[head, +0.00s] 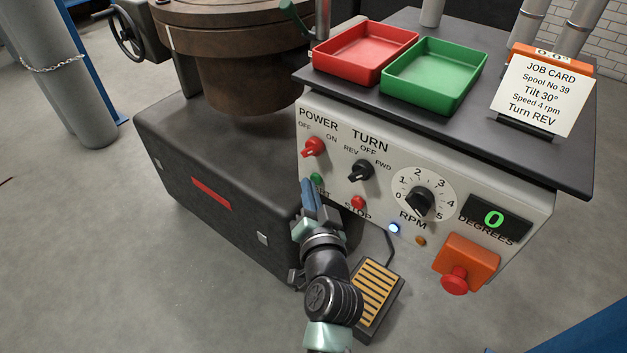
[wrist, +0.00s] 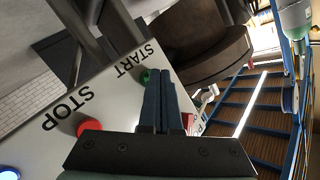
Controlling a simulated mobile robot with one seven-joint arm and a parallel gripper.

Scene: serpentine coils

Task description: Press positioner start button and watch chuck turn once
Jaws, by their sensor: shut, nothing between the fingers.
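The green START button (head: 316,178) is on the control panel, below the red POWER knob (head: 313,147). My gripper (head: 307,184) is shut and empty, its tips close beside the button and hiding part of its label. In the wrist view the START button (wrist: 146,76) shows just left of the fingertips (wrist: 161,72); I cannot tell whether they touch. The chuck (head: 250,75) is a large brown round body on the dark positioner base (head: 225,150). The DEGREES display (head: 494,219) reads 0.
The red STOP button (head: 357,202) is right of my gripper, under the black TURN knob (head: 361,171). The RPM dial (head: 419,203) and orange emergency stop (head: 466,263) are farther right. A foot pedal (head: 382,285) lies by my arm. The job card (head: 543,97) says Turn REV.

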